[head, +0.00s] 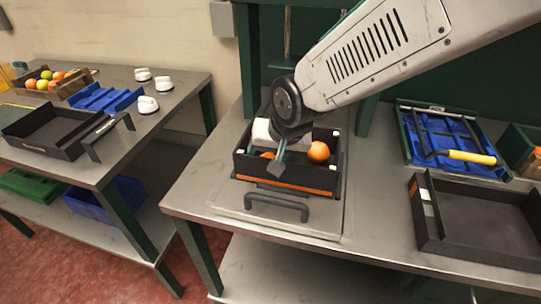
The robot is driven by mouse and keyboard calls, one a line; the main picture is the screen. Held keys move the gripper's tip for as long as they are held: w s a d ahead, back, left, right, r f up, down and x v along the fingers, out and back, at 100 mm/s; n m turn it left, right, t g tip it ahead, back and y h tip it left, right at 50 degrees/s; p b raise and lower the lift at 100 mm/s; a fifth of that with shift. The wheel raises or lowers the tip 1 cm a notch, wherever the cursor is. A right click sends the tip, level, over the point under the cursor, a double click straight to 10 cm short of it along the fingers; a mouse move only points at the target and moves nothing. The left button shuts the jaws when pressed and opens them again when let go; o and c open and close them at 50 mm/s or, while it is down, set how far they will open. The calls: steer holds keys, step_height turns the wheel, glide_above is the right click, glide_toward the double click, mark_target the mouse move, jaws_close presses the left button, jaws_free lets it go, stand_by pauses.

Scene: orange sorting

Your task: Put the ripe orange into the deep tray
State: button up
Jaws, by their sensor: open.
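A deep black tray (240,165) with an orange stripe on its front stands on the middle table. A bright orange (318,151) lies inside it at the right. Part of a second orange (267,155) shows at the left, mostly hidden behind my gripper. My gripper (280,166) is open and reaches down over the tray, left of the clearer orange. Only one grey-green finger shows clearly. I cannot tell whether it touches the fruit beside it, or which orange is the ripe one.
A shallow black tray (428,240) and a blue tray (409,150) with a yellow-handled tool (472,157) stand at the right. The left table holds a fruit crate (73,86), blue trays, white cups (148,104) and another black tray (22,128).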

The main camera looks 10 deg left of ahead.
steer(key=shift+r, duration=4.2)
